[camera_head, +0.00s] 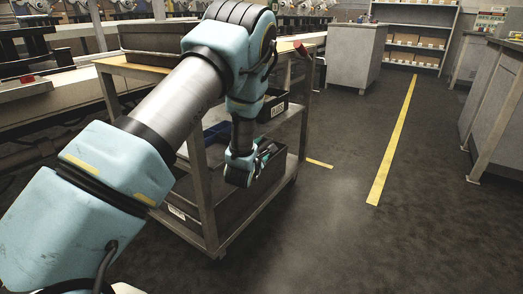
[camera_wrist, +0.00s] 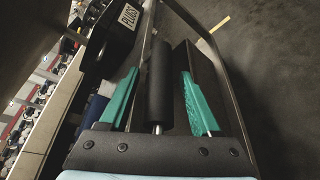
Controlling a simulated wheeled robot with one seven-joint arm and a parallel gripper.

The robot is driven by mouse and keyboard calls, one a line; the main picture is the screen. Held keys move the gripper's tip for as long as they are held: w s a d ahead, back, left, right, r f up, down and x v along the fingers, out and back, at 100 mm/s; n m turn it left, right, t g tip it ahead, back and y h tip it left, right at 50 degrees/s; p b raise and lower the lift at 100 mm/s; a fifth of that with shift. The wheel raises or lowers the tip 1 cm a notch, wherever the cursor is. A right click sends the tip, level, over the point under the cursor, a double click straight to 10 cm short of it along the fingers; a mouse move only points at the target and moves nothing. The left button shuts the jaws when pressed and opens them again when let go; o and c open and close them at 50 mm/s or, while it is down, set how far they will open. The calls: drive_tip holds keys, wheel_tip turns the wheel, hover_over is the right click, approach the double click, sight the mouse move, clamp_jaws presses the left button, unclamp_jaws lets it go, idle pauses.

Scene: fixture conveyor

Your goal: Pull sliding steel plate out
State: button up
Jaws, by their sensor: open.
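My gripper (camera_head: 264,160) is low at the right end of a steel cart, by its lower shelf. In the wrist view its two teal fingers (camera_wrist: 160,75) stand apart. A black cylinder (camera_wrist: 160,85) with a bare steel rod below it shows between the fingers. I cannot tell whether it touches them or is a handle of the plate. I cannot make out the sliding steel plate itself for sure in either view. My arm hides part of the cart.
The cart (camera_head: 206,212) has a wooden top and shelves. A black bin labelled PLUGS (camera_wrist: 112,35) also shows in the head view (camera_head: 274,108). Grey cabinets (camera_head: 354,57) stand behind. The dark floor (camera_head: 340,240) to the right is clear, with a yellow line (camera_head: 393,140).

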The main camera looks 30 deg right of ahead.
clamp_jaws()
idle(0.4)
idle(0.9)
